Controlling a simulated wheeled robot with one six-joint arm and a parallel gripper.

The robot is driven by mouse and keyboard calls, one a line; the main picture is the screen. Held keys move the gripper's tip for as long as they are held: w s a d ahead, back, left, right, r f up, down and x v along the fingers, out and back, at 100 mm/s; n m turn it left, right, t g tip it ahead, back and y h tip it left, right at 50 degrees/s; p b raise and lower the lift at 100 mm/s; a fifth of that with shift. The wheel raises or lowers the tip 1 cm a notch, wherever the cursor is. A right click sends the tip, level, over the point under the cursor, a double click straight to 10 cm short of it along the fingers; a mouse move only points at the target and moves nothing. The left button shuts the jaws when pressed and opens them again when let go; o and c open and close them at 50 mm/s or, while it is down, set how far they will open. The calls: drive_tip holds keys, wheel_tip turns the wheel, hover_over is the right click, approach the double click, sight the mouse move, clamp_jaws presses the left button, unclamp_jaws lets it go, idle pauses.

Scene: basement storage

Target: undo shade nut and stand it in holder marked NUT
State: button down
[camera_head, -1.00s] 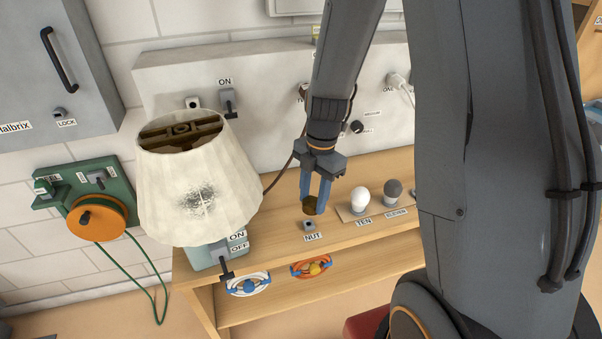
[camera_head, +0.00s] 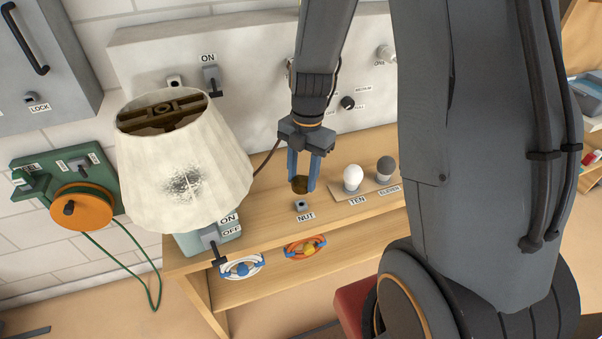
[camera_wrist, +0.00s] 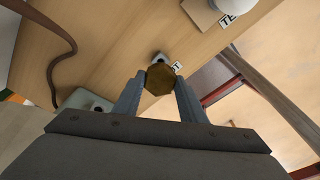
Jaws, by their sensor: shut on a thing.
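My gripper (camera_head: 302,180) is shut on the shade nut (camera_head: 299,185), a small dark brass piece between the blue fingertips. In the wrist view the nut (camera_wrist: 160,79) shows as a many-sided brass disc between the fingers. The holder marked NUT (camera_head: 302,205), a small grey block, stands on the wooden bench just below the nut. In the wrist view the holder (camera_wrist: 159,58) is partly hidden behind the nut. Whether the nut touches it I cannot tell. The lamp shade (camera_head: 185,160), cream with a dark patch, sits on the lamp to the left, with its inner frame showing at the top.
A white bulb (camera_head: 352,177) and a grey bulb (camera_head: 385,168) stand right of the holder by labels TEN and ELEVEN. The lamp base (camera_head: 200,243) has an ON/OFF switch.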

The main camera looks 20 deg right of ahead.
sight(303, 179)
drive_tip(key=shift+f+b, duration=1.15)
drive_tip(key=shift+f, duration=0.8)
drive_tip(key=shift+f+b, duration=0.75)
drive_tip(key=shift+f, duration=0.45)
drive_tip(key=c, duration=1)
unclamp_jaws()
drive_tip(key=shift+c, duration=0.2)
drive_tip(key=shift+w+d+r+b, duration=0.1)
drive_tip(key=shift+d+r+b, duration=0.05)
drive_tip(key=shift+r, duration=1.15)
drive_tip(key=shift+w+d+r+b, duration=0.1)
drive_tip(key=shift+r+b, duration=0.05)
drive_tip(key=shift+r, duration=1.1)
drive_tip(key=shift+w+d+r+b, duration=0.1)
drive_tip(key=shift+d+r+b, duration=0.05)
drive_tip(key=shift+r, duration=1.15)
drive_tip(key=m, duration=0.1)
drive_tip(key=s+m, duration=0.1)
drive_tip(key=m, duration=0.1)
drive_tip(key=shift+s+a+r, duration=0.1)
drive_tip(key=shift+s+r, duration=0.05)
drive_tip(key=shift+r, duration=0.1)
drive_tip(key=s+a+r+m+t+h, duration=0.1)
drive_tip(key=s+m, duration=0.8)
drive_tip(key=m, duration=1.3)
drive_tip(key=shift+r, duration=0.4)
